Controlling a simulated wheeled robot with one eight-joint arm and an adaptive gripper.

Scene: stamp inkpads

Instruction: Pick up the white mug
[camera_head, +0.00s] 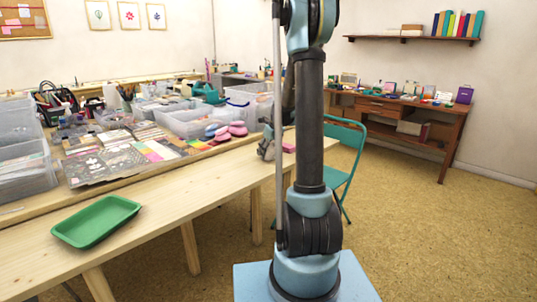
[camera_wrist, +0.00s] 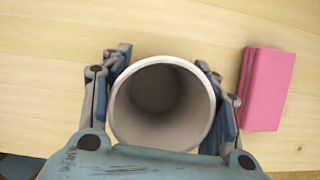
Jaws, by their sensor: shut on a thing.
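The white mug (camera_wrist: 163,112) fills the middle of the wrist view, seen from above with its round opening facing the camera. My gripper (camera_wrist: 163,64) is shut on it, with one finger against its left side and one against its right. The mug's base and any handle are hidden, so I cannot tell if it touches the table. In the head view my gripper (camera_head: 266,146) shows partly beside my arm, over the table's right end. The mug is not clearly visible there.
A pink block (camera_wrist: 265,89) lies just right of my gripper on the wooden table (camera_head: 165,212). A green tray (camera_head: 97,221) sits at the front left. Clear bins, papers and pink and blue items crowd the back. A teal chair (camera_head: 347,150) stands beyond my arm.

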